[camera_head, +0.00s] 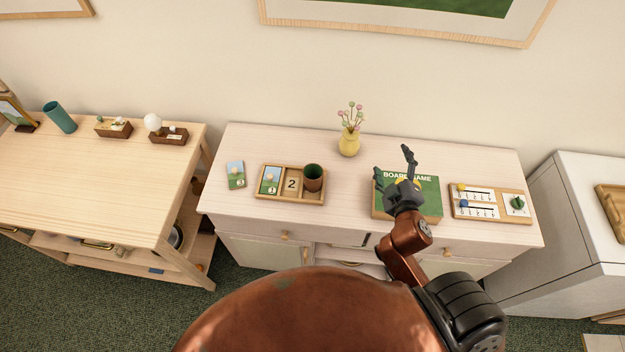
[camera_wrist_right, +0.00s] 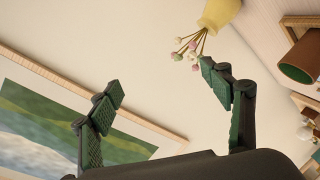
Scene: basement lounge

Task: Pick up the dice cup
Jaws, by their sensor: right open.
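The dice cup (camera_head: 312,178) is brown outside with a green inside. It stands upright in the right compartment of a wooden tray (camera_head: 290,198) on the pale cabinet. In the right wrist view the dice cup (camera_wrist_right: 299,58) shows at the upper right edge, partly cut off. My right gripper (camera_head: 394,163) is open and empty, above the green board game box and to the right of the cup, apart from it. In the right wrist view its fingers (camera_wrist_right: 162,88) are spread with nothing between them. My left gripper is not in view.
A yellow vase (camera_head: 349,143) with flowers stands behind, between cup and gripper. The board game box (camera_head: 425,193) lies under my right gripper, with a scoring board (camera_head: 490,215) to its right. A card (camera_head: 236,175) lies left of the tray. The cabinet top before the vase is clear.

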